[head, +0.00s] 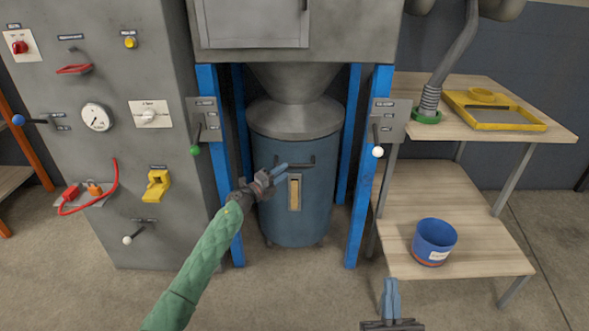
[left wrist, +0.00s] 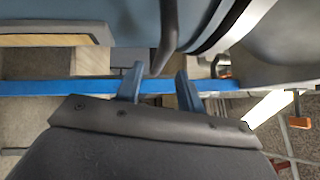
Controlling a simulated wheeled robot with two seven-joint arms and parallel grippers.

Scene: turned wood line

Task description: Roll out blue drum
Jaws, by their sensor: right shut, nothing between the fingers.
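The blue drum (head: 312,212) stands upright on the floor under the grey hopper cone (head: 293,80), between blue posts. A grey conical cover (head: 293,118) sits over its top. A dark handle bar (head: 300,164) crosses its front above a narrow sight window (head: 295,192). My left gripper (head: 279,171) is at the left part of this handle. In the left wrist view the fingers of my left gripper (left wrist: 158,85) are apart, with the dark handle (left wrist: 168,38) reaching down towards the gap between them. My right gripper (head: 391,296) is shut and empty, low in front of the shelf.
A green-knobbed lever (head: 196,150) is on the left post and a white-knobbed lever (head: 377,152) on the right. A grey control cabinet (head: 110,190) stands left. A wooden shelf unit (head: 480,260) with a blue bucket (head: 433,242) stands right. The floor before the drum is clear.

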